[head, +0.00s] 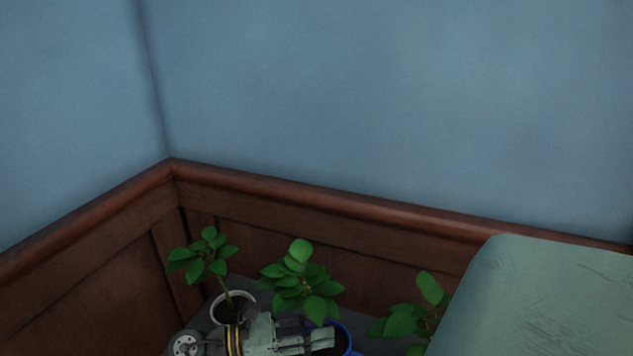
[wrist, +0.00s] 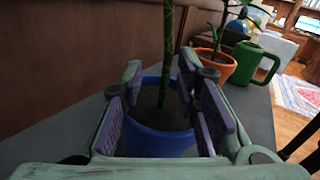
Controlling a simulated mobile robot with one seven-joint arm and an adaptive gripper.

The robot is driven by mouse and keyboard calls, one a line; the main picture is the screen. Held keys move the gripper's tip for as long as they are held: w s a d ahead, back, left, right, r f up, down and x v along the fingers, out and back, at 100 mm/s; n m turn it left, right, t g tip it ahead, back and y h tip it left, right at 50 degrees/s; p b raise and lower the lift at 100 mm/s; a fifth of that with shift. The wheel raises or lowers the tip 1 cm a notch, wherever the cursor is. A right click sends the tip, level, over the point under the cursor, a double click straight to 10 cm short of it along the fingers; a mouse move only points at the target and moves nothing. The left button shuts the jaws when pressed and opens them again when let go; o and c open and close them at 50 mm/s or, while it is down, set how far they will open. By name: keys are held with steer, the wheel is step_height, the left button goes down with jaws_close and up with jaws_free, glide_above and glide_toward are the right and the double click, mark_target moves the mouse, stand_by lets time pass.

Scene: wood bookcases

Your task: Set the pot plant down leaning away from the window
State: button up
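A plant in a blue pot (wrist: 160,142) stands on a dark grey surface, its green stem rising between the fingers of my gripper (wrist: 158,80) in the wrist view. The fingers are spread, one pad on each side of the pot; whether they touch it I cannot tell. In the head view my gripper (head: 322,342) overlaps the blue pot (head: 345,338), below green leaves (head: 300,282). The stem looks nearly upright in the wrist view. No window is recognisable in either view.
A plant in a pale pot (head: 233,300) stands left, another leafy plant (head: 405,318) right. An orange pot (wrist: 215,66) and green watering can (wrist: 257,62) stand beyond in the wrist view. Brown wood panelling (head: 300,215) runs behind. A pale green shape (head: 540,300) blocks the lower right.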

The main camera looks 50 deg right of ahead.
steer(key=shift+r, duration=0.15)
steer(key=b+v, duration=0.1)
steer(key=v, duration=1.1)
steer(key=shift+b, duration=0.4)
steer(key=shift+s, duration=0.1)
